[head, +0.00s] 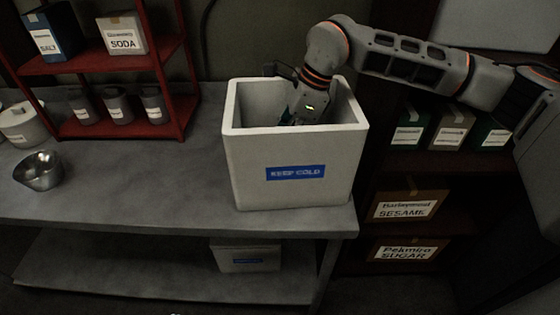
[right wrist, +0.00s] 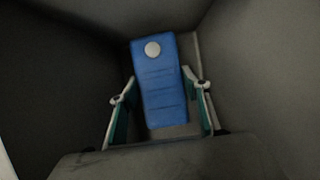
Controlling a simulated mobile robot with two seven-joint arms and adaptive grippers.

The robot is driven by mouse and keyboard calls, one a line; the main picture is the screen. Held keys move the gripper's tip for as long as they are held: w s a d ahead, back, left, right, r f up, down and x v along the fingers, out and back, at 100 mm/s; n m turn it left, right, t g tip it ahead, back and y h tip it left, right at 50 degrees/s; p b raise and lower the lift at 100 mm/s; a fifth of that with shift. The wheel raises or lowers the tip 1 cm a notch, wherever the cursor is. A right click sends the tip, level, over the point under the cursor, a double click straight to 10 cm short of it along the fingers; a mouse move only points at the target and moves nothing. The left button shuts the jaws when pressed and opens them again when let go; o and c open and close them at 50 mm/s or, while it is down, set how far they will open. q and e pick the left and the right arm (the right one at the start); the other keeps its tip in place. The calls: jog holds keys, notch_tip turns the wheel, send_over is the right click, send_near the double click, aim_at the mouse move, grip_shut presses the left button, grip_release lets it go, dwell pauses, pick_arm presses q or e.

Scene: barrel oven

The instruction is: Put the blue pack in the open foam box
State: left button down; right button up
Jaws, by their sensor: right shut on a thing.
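The open foam box (head: 242,148) is white with a blue KEEP COLD label and stands on the grey counter near its right end. My right arm reaches down into the box from above, and the box's front wall hides its fingers in the head view. In the right wrist view the blue pack (right wrist: 163,85), with a round white cap, lies between the two fingers of my right gripper (right wrist: 160,106), which is shut on it. Grey box walls surround them. I cannot tell whether the pack touches the box floor. My left gripper is not in view.
A red rack (head: 118,129) with boxes and canisters stands at the left of the counter (head: 150,185), near a metal bowl (head: 40,171). Another foam box (head: 247,258) sits on the lower shelf. Dark shelves with SESAME (head: 405,207) and SUGAR boxes stand at right.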

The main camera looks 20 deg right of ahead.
jog(key=shift+f, duration=3.05)
jog(key=shift+f, duration=0.1)
jog(key=o, duration=1.3)
jog(key=shift+o, duration=0.2)
jog(key=v, duration=1.1)
jog(key=shift+s+d+r, duration=0.1)
jog(key=shift+d+r, duration=0.05)
jog(key=shift+r, duration=0.45)
